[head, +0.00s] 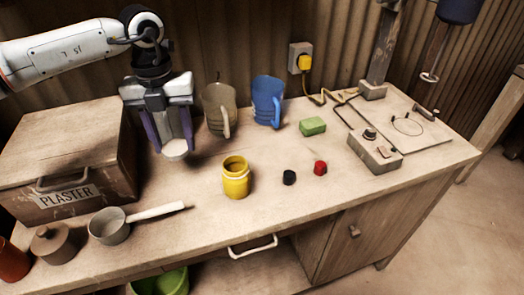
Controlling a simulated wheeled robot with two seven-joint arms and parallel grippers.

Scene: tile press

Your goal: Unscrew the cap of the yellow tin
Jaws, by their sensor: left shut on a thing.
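The yellow tin (236,182) stands upright on the workbench, left of its middle. Its neck is bare, with no cap on it, and its top looks open. My left gripper (171,140) points down, to the left of the tin and behind it. It is shut on a pale, round cap (175,150), which shows below the fingertips and is apart from the tin. Whether the cap touches the bench is hard to tell. My right gripper is not in view.
A grey jug (218,108) and a blue jug (267,101) stand behind the tin. A plaster box (62,160) and a ladle (110,227) are on the left. A black knob (289,178), a red knob (320,168) and a green block (312,126) lie right of the tin.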

